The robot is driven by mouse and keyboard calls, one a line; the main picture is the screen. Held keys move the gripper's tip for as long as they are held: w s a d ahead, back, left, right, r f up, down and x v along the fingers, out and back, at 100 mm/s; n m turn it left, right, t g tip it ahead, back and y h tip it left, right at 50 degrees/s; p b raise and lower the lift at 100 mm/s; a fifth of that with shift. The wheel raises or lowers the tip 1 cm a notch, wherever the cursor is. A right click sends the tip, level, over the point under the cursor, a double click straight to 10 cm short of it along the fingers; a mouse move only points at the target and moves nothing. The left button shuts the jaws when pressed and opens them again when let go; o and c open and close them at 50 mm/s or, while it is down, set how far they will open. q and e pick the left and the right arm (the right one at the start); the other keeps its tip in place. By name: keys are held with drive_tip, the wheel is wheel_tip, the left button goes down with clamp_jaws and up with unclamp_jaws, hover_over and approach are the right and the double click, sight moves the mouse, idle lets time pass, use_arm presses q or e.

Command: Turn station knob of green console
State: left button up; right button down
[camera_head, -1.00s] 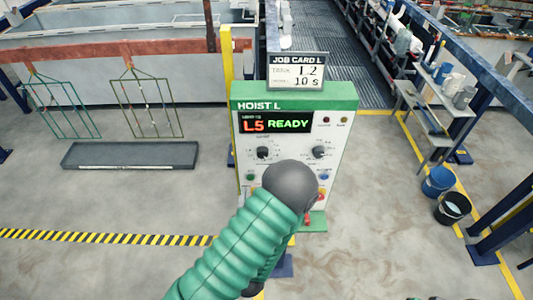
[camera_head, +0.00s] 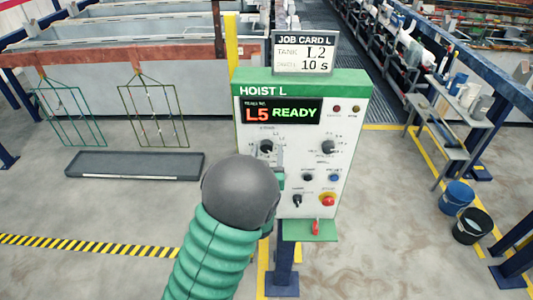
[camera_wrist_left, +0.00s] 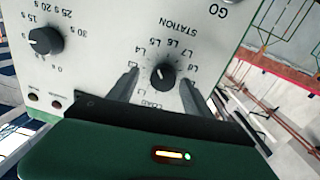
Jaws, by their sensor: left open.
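The green console (camera_head: 300,90), labelled HOIST L, is a white panel with a green top; its display reads L5 READY. The black station knob (camera_head: 265,147) is at the panel's upper left. In the wrist view, upside down, the station knob (camera_wrist_left: 162,77) sits inside a dial of L labels. My left gripper (camera_wrist_left: 159,88) is open, with one finger to each side of the knob in the picture; contact cannot be told. In the head view my left gripper (camera_head: 279,152) is at the panel beside this knob, mostly hidden behind my dark wrist. My right gripper is not in view.
A job card (camera_head: 304,54) above the console reads L2, 10 s. A second knob (camera_head: 327,147), a blue button (camera_head: 334,178) and a red button (camera_head: 327,200) are on the same panel. Wire racks (camera_head: 152,115) hang at left. Buckets (camera_head: 472,226) stand at right.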

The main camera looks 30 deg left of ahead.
use_arm(q)
drive_tip(key=shift+w+d, duration=0.1)
drive_tip(key=shift+w, duration=0.1)
drive_tip(key=shift+s+a, duration=0.25)
drive_tip(key=shift+c, duration=0.7)
drive_tip(key=shift+a, duration=0.3)
drive_tip(key=c, duration=0.5)
drive_tip(key=shift+f, duration=0.1)
drive_tip(key=shift+c, duration=1.1)
drive_tip(key=shift+w+d, duration=0.1)
drive_tip(key=shift+d, duration=0.1)
clamp_jaws()
drive_tip(key=shift+b, duration=0.3)
drive_tip(key=shift+m+b, duration=0.3)
drive_tip(key=shift+m, duration=0.5)
drive_tip(key=o, duration=0.9)
unclamp_jaws()
drive_tip(key=shift+c, duration=0.2)
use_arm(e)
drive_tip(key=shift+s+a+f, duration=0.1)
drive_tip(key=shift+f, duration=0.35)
